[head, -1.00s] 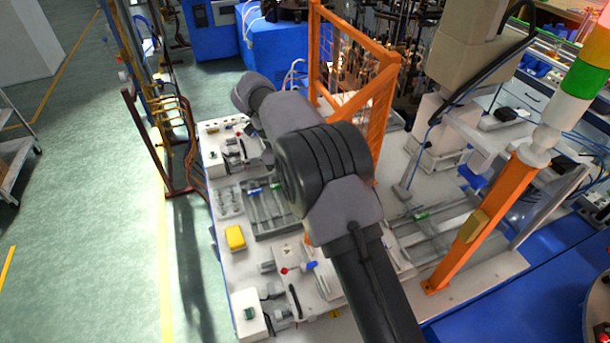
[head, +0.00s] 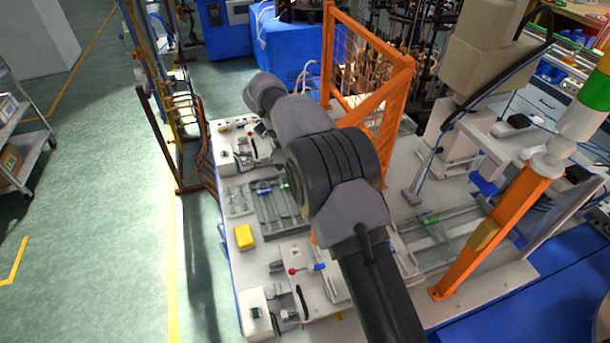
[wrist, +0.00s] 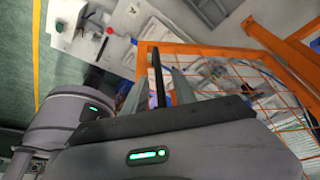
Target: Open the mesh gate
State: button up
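The mesh gate (head: 397,86) is an orange frame with orange wire mesh, standing upright at the back of the white bench. In the wrist view the gate (wrist: 205,49) fills the upper right, and its frame corner is close in front of my gripper. My gripper (wrist: 158,84) shows two grey fingers spread apart, with the gate's edge and a thin dark upright bar in view between them. I cannot tell whether the fingers touch the gate. In the head view my gripper is hidden behind my own arm.
The bench holds fixtures, a yellow block (head: 244,237) and a grey tray (head: 270,207). An orange post (head: 493,237) with a signal light (head: 587,105) stands at the right, near a beige machine (head: 483,50). Green floor (head: 90,200) is open at the left.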

jog(key=p+v, duration=0.8)
jog(key=v, duration=0.4)
jog(key=shift+p, duration=0.3)
